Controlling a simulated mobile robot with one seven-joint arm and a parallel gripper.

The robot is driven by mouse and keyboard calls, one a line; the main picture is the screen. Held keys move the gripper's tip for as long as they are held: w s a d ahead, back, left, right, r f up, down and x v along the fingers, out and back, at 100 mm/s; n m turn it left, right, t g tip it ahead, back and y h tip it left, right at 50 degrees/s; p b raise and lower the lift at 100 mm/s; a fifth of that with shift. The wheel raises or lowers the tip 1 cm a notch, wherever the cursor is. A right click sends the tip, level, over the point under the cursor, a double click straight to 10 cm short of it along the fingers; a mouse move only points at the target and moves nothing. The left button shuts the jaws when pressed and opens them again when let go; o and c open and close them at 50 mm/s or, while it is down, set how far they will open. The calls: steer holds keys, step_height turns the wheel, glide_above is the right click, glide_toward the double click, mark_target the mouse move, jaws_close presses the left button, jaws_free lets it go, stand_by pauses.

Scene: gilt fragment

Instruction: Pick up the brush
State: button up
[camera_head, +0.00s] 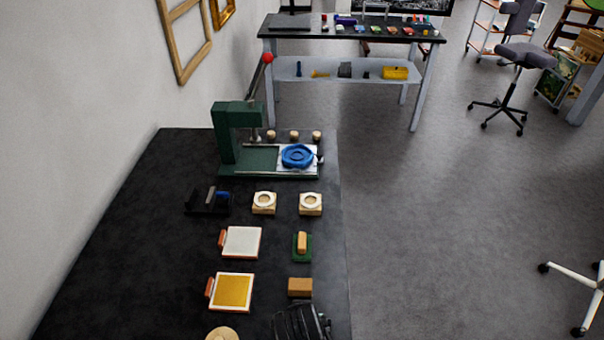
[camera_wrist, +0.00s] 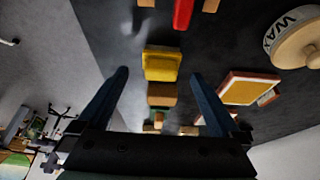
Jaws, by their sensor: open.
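I cannot tell for sure which thing is the brush. In the wrist view, a yellow block (camera_wrist: 162,63) lies ahead, between my fingers in the picture. A brown block (camera_wrist: 162,95) lies beyond it and also shows in the head view (camera_head: 300,287). A tan piece (camera_head: 302,242) rests on a green base (camera_head: 302,259) farther along the table. A red, long piece (camera_wrist: 184,12) shows at the top edge of the wrist view, partly cut off. My gripper (camera_wrist: 159,74) is open and empty above the table; it also shows dark at the head view's bottom edge (camera_head: 300,322).
The black table (camera_head: 130,240) also bears a gold pad (camera_head: 232,292), a white pad (camera_head: 242,242), two ringed blocks (camera_head: 264,203), a black holder (camera_head: 205,205) and a green press (camera_head: 228,135). A round wax tub (camera_wrist: 290,38) stands beside my gripper.

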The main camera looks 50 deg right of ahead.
steer(key=shift+x, duration=1.9)
steer(key=shift+a, duration=0.1)
steer(key=c, duration=1.4)
